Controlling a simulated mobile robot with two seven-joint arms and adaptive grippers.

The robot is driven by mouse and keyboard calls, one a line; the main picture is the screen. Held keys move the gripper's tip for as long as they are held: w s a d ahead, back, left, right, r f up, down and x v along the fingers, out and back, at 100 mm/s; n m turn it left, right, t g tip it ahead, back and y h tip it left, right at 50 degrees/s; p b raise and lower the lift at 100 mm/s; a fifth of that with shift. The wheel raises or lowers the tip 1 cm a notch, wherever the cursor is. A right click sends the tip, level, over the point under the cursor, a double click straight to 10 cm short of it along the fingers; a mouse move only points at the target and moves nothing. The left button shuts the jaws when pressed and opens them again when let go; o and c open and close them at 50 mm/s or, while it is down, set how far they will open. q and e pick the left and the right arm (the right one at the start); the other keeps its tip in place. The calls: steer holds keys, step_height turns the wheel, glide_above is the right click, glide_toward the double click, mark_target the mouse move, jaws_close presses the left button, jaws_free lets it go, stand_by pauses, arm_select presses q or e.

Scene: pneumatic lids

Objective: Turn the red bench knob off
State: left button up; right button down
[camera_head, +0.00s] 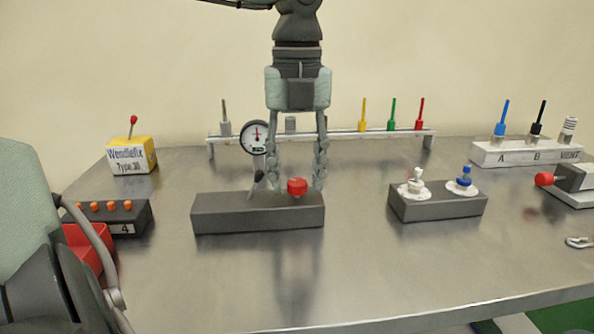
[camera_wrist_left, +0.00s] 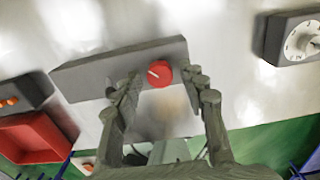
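The red bench knob (camera_head: 297,186) sits on top of a long grey block (camera_head: 245,214) in the middle of the metal bench. It also shows in the left wrist view (camera_wrist_left: 160,73), with a pale pointer line toward its left side. My left gripper (camera_head: 297,180) points down from above, its two fingers spread on either side of the knob. In the left wrist view my left gripper (camera_wrist_left: 160,82) is open, with visible gaps to the knob. Whether a fingertip touches the block is unclear. My right gripper is not in view.
A pressure gauge (camera_head: 256,137) stands just left of the gripper. Behind is a rail (camera_head: 345,134) with coloured pegs. A grey block (camera_head: 440,206) with white and blue knobs stands right. A red bin (camera_head: 90,246) is at left. Bare bench lies in front.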

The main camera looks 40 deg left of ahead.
arm_select(q)
jaws_close()
